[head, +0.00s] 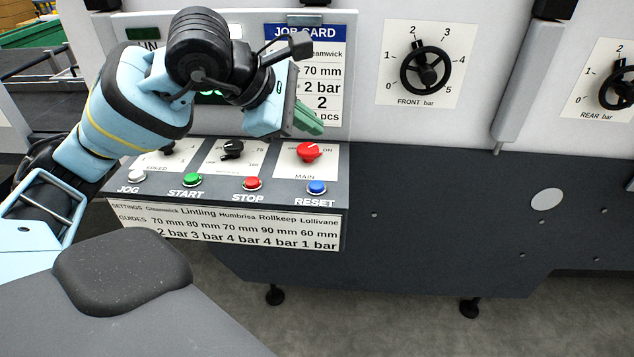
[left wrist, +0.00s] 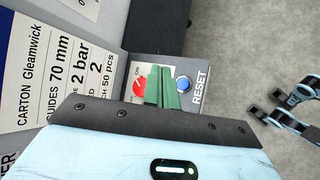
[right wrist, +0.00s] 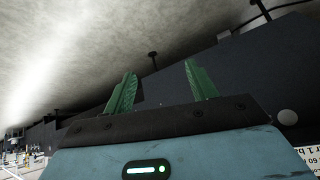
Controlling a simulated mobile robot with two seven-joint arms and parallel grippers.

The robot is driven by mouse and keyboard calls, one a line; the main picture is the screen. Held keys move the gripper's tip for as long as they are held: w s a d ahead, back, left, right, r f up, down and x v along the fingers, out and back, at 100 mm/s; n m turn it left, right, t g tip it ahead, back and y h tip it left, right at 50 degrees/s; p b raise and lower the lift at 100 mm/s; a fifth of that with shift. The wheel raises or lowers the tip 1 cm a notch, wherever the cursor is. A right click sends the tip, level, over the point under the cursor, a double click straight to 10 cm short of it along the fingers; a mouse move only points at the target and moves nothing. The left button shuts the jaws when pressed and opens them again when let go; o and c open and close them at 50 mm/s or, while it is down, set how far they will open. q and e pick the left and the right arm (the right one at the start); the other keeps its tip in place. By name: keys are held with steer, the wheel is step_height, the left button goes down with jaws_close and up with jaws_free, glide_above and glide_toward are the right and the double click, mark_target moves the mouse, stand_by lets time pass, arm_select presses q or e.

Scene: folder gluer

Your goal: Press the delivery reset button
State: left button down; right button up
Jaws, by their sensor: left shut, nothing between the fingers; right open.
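The blue RESET button (head: 317,187) sits at the right end of the lower row on the control panel, labelled RESET. It also shows in the left wrist view (left wrist: 183,83), just right of my fingertips. My left gripper (head: 308,122) is shut and empty, held above the panel near the red MAIN switch (head: 309,151), apart from the button. In the left wrist view its green fingers (left wrist: 163,86) lie together between the red switch and the blue button. My right gripper (right wrist: 156,84) is open and empty, facing dark machine panelling and grey floor; it is not in the head view.
The red STOP button (head: 252,184), green START button (head: 192,180) and white JOG button (head: 138,176) stand left of RESET. A black knob (head: 232,149) sits above STOP. The job card (head: 330,85) is behind my left gripper. The FRONT handwheel (head: 425,69) is farther right.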

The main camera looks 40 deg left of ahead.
mark_target(311, 186)
arm_select(q)
step_height(311, 186, down, 8)
steer(key=b, duration=0.5)
steer(key=shift+f+b, duration=0.15)
steer(key=shift+b, duration=0.15)
steer(key=shift+f+b, duration=0.3)
arm_select(e)
step_height(311, 186, down, 6)
steer(key=s, duration=0.2)
steer(key=shift+f+g, duration=0.2)
steer(key=shift+g, duration=0.2)
steer(key=shift+w+a+r, duration=0.1)
steer(key=shift+w, duration=0.15)
steer(key=shift+s, duration=0.5)
steer(key=shift+w, duration=0.45)
